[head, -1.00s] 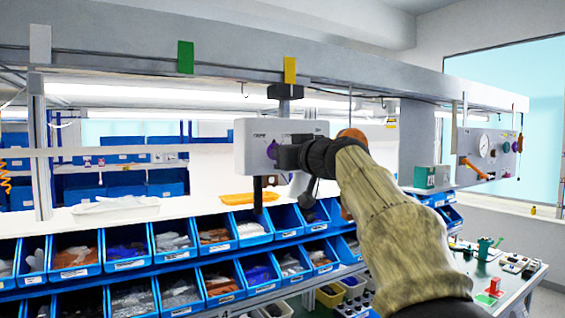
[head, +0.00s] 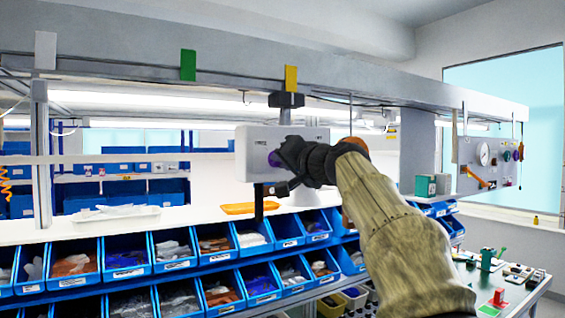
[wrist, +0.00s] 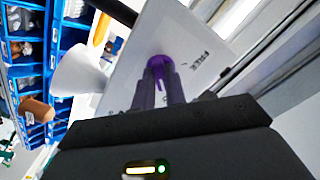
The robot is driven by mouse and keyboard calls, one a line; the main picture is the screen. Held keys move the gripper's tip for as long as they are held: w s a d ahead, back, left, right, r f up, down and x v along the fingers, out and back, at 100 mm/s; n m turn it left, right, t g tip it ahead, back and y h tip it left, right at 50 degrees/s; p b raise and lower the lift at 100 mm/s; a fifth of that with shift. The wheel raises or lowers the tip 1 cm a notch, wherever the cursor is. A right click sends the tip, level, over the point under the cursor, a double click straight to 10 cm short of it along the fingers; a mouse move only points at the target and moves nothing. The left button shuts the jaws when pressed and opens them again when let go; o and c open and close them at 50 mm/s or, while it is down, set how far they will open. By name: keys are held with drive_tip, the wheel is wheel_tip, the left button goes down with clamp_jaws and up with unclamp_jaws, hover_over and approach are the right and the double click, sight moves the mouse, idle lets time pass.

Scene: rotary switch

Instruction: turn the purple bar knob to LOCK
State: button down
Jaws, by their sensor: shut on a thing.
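The purple bar knob (wrist: 159,66) sits on the face of a white panel box (wrist: 140,48). In the head view the white panel box (head: 255,150) hangs below the beam, and a small part of the purple knob (head: 273,159) shows beside my gripper. My gripper (wrist: 161,82) is shut on the knob, with one finger on each side of it. In the head view my gripper (head: 281,158) looks tilted against the panel's face. The word FREE is readable on the panel in the wrist view. A LOCK label cannot be made out.
Rows of blue bins (head: 185,258) stand below the panel. An orange tray (head: 250,208) lies on the shelf behind. A grey panel with controls (head: 490,160) hangs at the right. A green-topped bench (head: 500,280) stands at the lower right.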

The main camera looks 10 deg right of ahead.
drive_tip(key=shift+s+r, duration=0.1)
drive_tip(key=shift+r, duration=0.25)
drive_tip(key=c, duration=1.4)
unclamp_jaws()
drive_tip(key=shift+d, duration=0.15)
drive_tip(key=shift+c, duration=0.2)
drive_tip(key=shift+f, duration=0.15)
drive_tip(key=shift+f, duration=0.15)
drive_tip(key=b+v, duration=0.7)
drive_tip(key=v, duration=1)
drive_tip(key=shift+s+b, duration=0.15)
drive_tip(key=shift+b, duration=0.2)
